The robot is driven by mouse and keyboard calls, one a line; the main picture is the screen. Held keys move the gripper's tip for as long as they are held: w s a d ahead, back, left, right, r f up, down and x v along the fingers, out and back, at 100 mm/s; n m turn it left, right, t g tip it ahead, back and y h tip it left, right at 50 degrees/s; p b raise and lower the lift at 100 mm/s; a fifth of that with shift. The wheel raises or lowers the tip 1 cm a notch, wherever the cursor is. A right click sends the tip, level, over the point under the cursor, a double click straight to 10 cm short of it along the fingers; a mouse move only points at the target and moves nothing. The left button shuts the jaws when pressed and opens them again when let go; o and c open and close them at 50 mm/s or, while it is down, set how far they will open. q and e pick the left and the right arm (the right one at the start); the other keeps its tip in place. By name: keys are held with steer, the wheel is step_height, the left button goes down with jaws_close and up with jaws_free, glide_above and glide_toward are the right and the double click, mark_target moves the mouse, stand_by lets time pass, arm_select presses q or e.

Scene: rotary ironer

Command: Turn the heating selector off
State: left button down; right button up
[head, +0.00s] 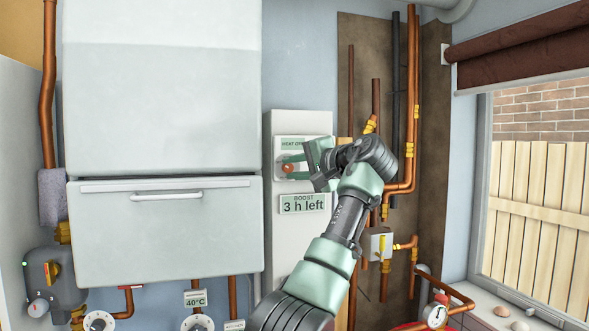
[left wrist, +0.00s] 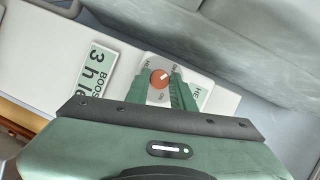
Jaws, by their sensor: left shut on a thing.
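The heating selector is a small orange-red knob (head: 287,168) on a pale plate, on the narrow white panel (head: 284,122). A green label above it starts with "HEAT"; the rest is hard to read. In the left wrist view the knob (left wrist: 159,79) shows a light mark on its face, with small lettering around it. My left gripper (head: 291,166) comes in from the right side of the panel. Its green fingers lie on either side of the knob and are shut on it. The fingers partly hide the plate. My right gripper is not in view.
A "BOOST 3 h left" sign (head: 303,204) sits just below the knob. A large white cabinet (head: 165,225) with a handle stands close on the left. Copper pipes (head: 412,100) and a valve box (head: 381,244) are on the right. A window (head: 535,190) is at far right.

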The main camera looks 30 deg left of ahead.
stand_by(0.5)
arm_select(q)
steer(key=c, duration=1.2)
jaws_free()
steer(key=shift+d+b, duration=0.3)
steer(key=shift+d, duration=0.05)
steer(key=b+v, duration=0.3)
steer(key=v, duration=0.4)
